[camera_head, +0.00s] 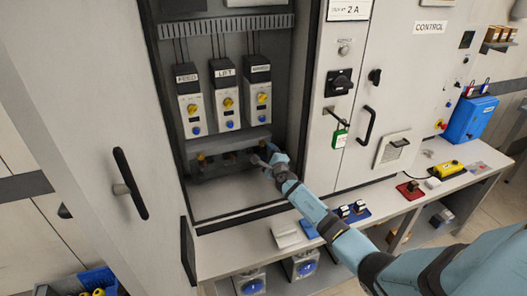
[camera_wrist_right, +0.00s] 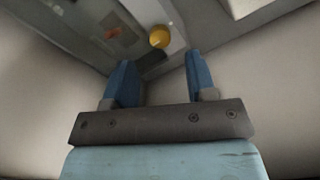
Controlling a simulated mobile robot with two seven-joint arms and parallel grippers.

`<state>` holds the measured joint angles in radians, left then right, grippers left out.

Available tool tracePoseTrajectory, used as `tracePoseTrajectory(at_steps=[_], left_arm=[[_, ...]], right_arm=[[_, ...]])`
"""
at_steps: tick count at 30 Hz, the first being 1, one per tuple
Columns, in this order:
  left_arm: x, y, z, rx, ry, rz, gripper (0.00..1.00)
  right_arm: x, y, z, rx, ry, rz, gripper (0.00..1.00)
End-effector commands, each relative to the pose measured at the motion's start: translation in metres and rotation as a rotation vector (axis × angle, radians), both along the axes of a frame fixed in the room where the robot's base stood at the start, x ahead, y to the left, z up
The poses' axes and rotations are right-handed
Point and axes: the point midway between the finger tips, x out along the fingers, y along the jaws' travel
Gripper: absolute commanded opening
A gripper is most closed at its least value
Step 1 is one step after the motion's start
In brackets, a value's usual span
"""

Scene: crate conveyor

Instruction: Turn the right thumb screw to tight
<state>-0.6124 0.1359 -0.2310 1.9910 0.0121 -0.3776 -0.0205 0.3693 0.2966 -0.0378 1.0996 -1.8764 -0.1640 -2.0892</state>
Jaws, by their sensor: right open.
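The open cabinet holds a dark terminal strip (camera_head: 228,166) below three drive modules. A small brass-coloured thumb screw (camera_head: 201,158) shows at the strip's left end. The strip's right end is mostly hidden by my right gripper (camera_head: 263,163), which reaches into the cabinet there. In the right wrist view my gripper (camera_wrist_right: 158,84) is open, its two blue fingers wide apart and nothing between them. A round yellow head (camera_wrist_right: 159,37), seemingly the right thumb screw, lies just beyond the fingertips, apart from them. Whether it is tight cannot be told. My left gripper is out of view.
The modules (camera_head: 226,95) with yellow knobs and blue buttons sit just above the strip. The cabinet's side wall and right door (camera_head: 345,160) are close to my right arm. The open left door (camera_head: 95,130) stands to the left. The cabinet floor (camera_head: 230,195) is clear.

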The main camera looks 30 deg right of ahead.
Motion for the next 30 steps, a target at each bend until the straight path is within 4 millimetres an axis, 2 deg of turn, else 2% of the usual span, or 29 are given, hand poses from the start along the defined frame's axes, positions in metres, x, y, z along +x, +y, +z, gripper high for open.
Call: tracePoseTrajectory(at_steps=[1,3,9,21,27,28,30], left_arm=[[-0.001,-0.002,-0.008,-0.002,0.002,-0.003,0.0],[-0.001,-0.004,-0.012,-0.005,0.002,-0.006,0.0],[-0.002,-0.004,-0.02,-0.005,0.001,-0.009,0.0],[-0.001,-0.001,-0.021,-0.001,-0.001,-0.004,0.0],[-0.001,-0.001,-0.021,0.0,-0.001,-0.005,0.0],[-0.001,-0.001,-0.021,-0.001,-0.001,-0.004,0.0],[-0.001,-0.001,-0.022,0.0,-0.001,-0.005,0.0]], right_arm=[[0.011,-0.002,-0.003,-0.003,-0.001,0.0,0.52],[0.021,-0.006,-0.002,-0.002,0.0,0.0,0.52],[0.042,-0.01,-0.002,-0.001,0.0,0.0,0.52],[0.047,-0.011,0.0,0.0,0.001,0.0,0.52],[0.047,-0.011,0.0,0.001,0.001,0.0,0.06],[0.047,-0.011,0.0,0.001,0.001,0.0,0.02],[0.047,-0.011,0.0,0.001,0.0,0.0,0.02]])
